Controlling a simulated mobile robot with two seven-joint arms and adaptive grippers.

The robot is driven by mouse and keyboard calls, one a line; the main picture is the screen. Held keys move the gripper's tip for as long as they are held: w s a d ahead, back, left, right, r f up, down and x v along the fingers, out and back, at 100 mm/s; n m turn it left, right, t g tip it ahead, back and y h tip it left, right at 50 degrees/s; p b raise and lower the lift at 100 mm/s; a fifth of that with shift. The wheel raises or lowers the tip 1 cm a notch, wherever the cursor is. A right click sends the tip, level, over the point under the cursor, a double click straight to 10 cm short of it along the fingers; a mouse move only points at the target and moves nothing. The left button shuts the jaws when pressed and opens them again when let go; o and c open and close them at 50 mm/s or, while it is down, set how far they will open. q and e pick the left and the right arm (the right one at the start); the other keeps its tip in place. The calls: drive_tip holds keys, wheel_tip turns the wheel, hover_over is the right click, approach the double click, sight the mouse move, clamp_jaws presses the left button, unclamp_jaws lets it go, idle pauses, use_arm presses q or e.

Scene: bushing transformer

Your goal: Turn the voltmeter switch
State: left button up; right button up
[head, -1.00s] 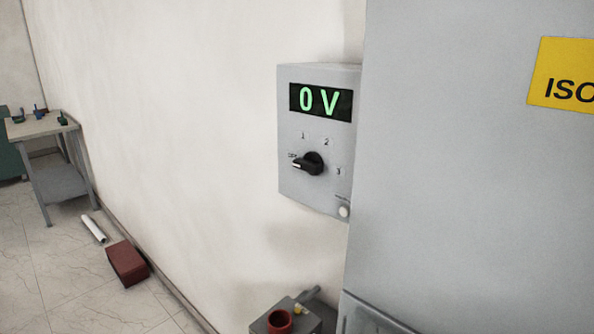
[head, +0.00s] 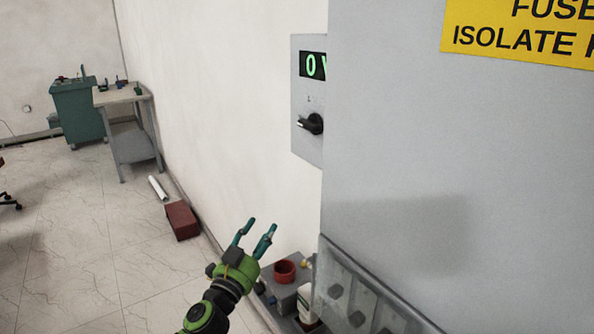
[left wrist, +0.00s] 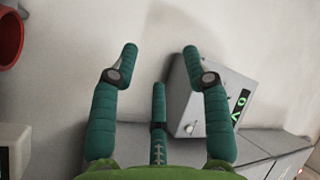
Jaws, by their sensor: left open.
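The voltmeter box (head: 308,150) hangs on the wall, partly hidden behind the grey cabinet edge in the head view. Its display (head: 312,65) shows a green 0 and part of a V. The black voltmeter switch (head: 311,124) sits below the display, its pale-tipped handle pointing left. My left gripper (head: 259,228) is open and empty, below and left of the box. In the left wrist view the gripper's teal fingers (left wrist: 160,65) are spread, and the box (left wrist: 205,95) shows behind the right finger. My right gripper is not in view.
The large grey cabinet (head: 400,170) with a yellow sign (head: 525,35) fills the right side. A grey unit with a red ring (head: 285,271) stands low by the wall. A red box (head: 182,221) and a white tube (head: 158,187) lie on the floor. The wall (head: 220,110) is bare.

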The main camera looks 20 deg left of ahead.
use_arm(q)
wheel_tip(320, 180, up, 10)
drive_tip(key=d+m+t+h, duration=0.1)
drive_tip(key=d+m+h, duration=0.1)
drive_tip(key=m+h, duration=0.35)
drive_tip(key=m+g+h, duration=0.4)
drive_tip(key=m+g, duration=0.3)
drive_tip(key=m, duration=0.6)
approach(305, 129)
drive_tip(key=w, duration=0.2)
drive_tip(key=p+x, duration=0.1)
drive_tip(key=x, duration=0.1)
drive_tip(key=p+x, duration=0.1)
drive_tip(key=x, duration=0.1)
drive_tip(key=d+p+x, duration=0.1)
drive_tip(key=x, duration=0.1)
drive_tip(key=shift+s+d+r, duration=0.1)
drive_tip(key=shift+s+d, duration=0.05)
drive_tip(key=shift+w+d, duration=0.15)
drive_tip(key=shift+w, duration=0.15)
clamp_jaws()
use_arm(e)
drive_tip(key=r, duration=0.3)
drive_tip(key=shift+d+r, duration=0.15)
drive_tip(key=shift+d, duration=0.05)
